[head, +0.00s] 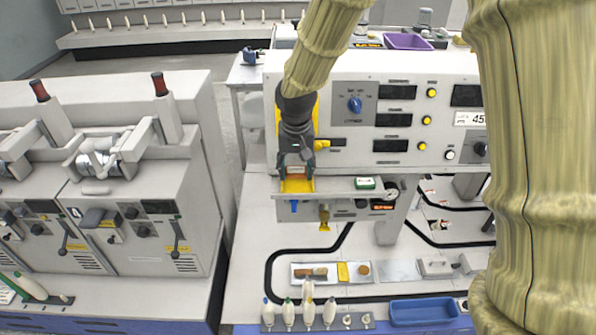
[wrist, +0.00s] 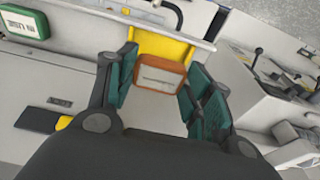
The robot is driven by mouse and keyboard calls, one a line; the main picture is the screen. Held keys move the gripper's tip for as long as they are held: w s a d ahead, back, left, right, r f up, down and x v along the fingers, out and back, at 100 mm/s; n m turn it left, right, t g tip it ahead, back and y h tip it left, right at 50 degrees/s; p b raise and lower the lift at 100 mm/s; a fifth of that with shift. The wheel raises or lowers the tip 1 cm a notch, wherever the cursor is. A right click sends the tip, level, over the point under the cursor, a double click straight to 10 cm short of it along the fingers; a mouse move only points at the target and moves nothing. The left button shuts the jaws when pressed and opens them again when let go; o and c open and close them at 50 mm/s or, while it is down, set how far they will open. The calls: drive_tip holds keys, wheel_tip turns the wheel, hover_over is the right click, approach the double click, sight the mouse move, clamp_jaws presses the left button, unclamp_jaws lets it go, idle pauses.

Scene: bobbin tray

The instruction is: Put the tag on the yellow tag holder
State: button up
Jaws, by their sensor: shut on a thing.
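My gripper (head: 296,170) is shut on a small tag with an orange-brown frame and a pale face; the tag (wrist: 160,77) sits between the teal finger pads in the wrist view. The yellow tag holder (wrist: 172,47) is just beyond the tag, which overlaps its near part in that view. In the head view the yellow holder (head: 297,186) shows at the left end of a grey shelf, directly below my fingertips. I cannot tell whether the tag touches the holder.
A green "IN USE" tag (wrist: 22,21) lies further along the shelf, also in the head view (head: 365,183). The panel with knobs and displays (head: 425,125) stands behind. Below are bobbins (head: 308,310), a small tray (head: 330,272) and a blue tray (head: 423,311). Machines (head: 140,230) stand left.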

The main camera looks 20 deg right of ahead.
sight(297, 170)
drive_tip(key=shift+w+d, duration=0.15)
drive_tip(key=shift+w, duration=0.05)
drive_tip(key=shift+d+f+p, duration=0.1)
drive_tip(key=shift+f+p, duration=0.05)
drive_tip(key=shift+p, duration=0.3)
drive_tip(key=shift+w+f+p, duration=0.1)
drive_tip(key=shift+f+p, duration=0.5)
drive_tip(key=shift+f, duration=1.05)
drive_tip(key=shift+f, duration=0.6)
drive_tip(key=o, duration=0.7)
drive_tip(key=shift+o, duration=0.7)
drive_tip(key=shift+f, duration=0.15)
